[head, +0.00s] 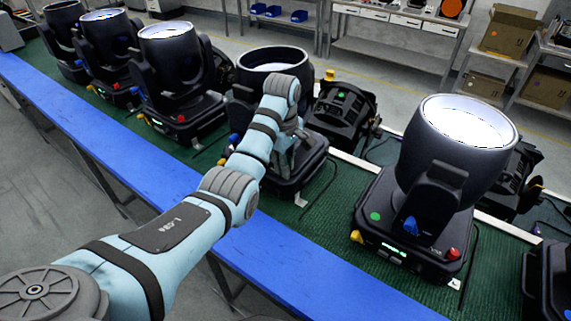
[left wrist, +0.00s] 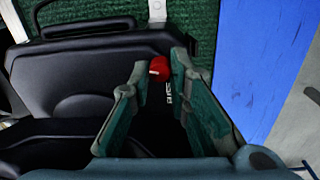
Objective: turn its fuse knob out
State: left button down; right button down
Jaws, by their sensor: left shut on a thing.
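The black par can (head: 241,100) in the middle of the bench stands upright on its base, partly behind my left arm. My left gripper (head: 284,152) is down at its base in the head view, with the fingertips mostly hidden by the wrist. In the left wrist view, my left gripper (left wrist: 160,70) is shut on a small red knob (left wrist: 159,68) at the edge of the black base (left wrist: 75,75). The knob has a pale mark on its face and sits between the two fingertips. The head view does not show this knob. My right gripper is not in view.
Another par can (head: 455,150) with a red knob (head: 453,254) stands to the right. Several more stand at the far left. A dark fixture (head: 343,110) lies behind the middle one. The blue bench edge (head: 300,270) is clear beside the green mat (head: 325,225).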

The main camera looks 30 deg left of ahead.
pick_arm(q)
jog(key=shift+s+f, duration=0.1)
jog(key=shift+f, duration=0.05)
jog(key=c, duration=1.7)
grip_release()
jog(key=shift+o, duration=1.1)
